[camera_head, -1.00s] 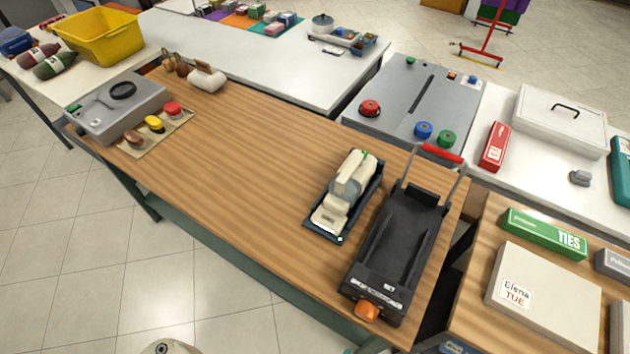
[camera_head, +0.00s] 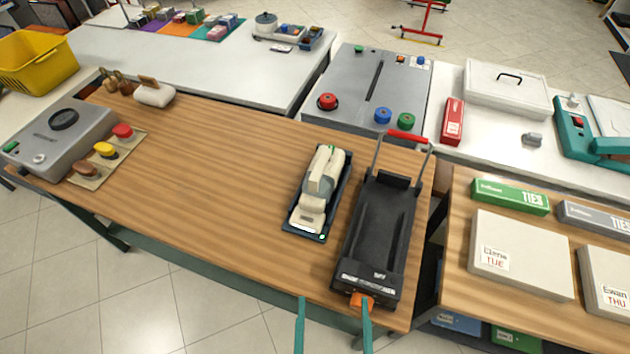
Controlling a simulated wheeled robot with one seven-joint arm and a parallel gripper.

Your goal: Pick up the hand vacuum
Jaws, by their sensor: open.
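The hand vacuum (camera_head: 320,185) appears to be the cream-white device with a grey middle lying in a dark blue tray (camera_head: 291,226) on the wooden table. It lies lengthwise, with one end toward the table's front edge. My gripper (camera_head: 332,300) shows at the bottom of the view as two teal fingers, spread apart and empty. The fingers appear in front of the table's front edge, below the tray and apart from the vacuum. The right finger overlaps the orange knob in the picture.
A black cradle (camera_head: 378,232) with a red handle (camera_head: 408,136) and an orange knob stands close right of the tray. A grey box (camera_head: 58,135) and several coloured knobs sit at the left. The table's middle (camera_head: 215,165) is clear. Boxes cover the right-hand table.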

